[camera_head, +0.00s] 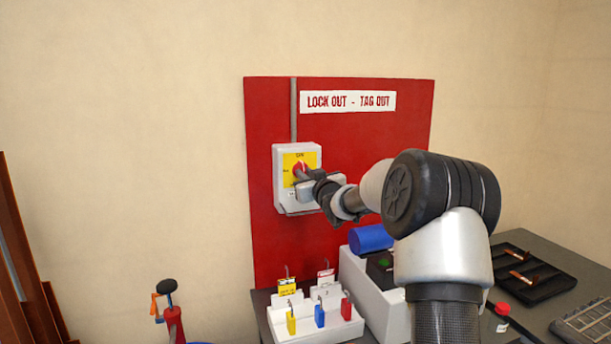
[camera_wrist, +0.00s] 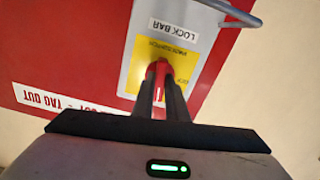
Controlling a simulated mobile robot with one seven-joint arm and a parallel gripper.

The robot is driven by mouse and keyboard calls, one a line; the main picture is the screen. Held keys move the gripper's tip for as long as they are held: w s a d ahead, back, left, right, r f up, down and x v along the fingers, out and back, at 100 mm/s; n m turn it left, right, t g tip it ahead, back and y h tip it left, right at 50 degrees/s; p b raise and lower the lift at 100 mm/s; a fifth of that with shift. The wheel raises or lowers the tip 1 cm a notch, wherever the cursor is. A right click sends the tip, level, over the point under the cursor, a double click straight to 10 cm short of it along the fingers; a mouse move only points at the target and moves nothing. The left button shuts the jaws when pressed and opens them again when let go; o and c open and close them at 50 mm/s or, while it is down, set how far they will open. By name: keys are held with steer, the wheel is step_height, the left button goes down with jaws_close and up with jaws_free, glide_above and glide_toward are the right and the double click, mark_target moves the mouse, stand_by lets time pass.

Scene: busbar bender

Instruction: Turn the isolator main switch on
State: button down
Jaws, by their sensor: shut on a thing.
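The isolator main switch (camera_head: 283,160) is a light grey box with a yellow plate, mounted on the red lock-out board. Its red rotary handle (camera_head: 298,170) sits on the yellow plate, below an "ON" mark. My gripper (camera_head: 306,174) is at the front of the switch and shut on the handle. In the wrist view the red handle (camera_wrist: 159,70) is between the two dark fingers of my gripper (camera_wrist: 158,84). The yellow plate (camera_wrist: 142,75) and a "LOCK BAR" label show there upside down. The fingers cover part of the handle, and its exact angle is hard to tell.
The red board (camera_head: 345,125) carries a "LOCK OUT - TAG OUT" sign (camera_head: 347,101). Below it a white holder (camera_head: 310,325) bears several coloured padlocks and tags. A grey machine with a blue cylinder (camera_head: 370,239) and a black tray (camera_head: 526,272) stand to the right.

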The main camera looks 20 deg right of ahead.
steer(key=shift+m, duration=0.8)
steer(key=c, duration=1.8)
jaws_free()
steer(key=shift+o, duration=0.2)
steer(key=shift+s, duration=0.1)
steer(key=s+b, duration=0.1)
steer(key=s, duration=1.6)
steer(key=shift+s, duration=0.15)
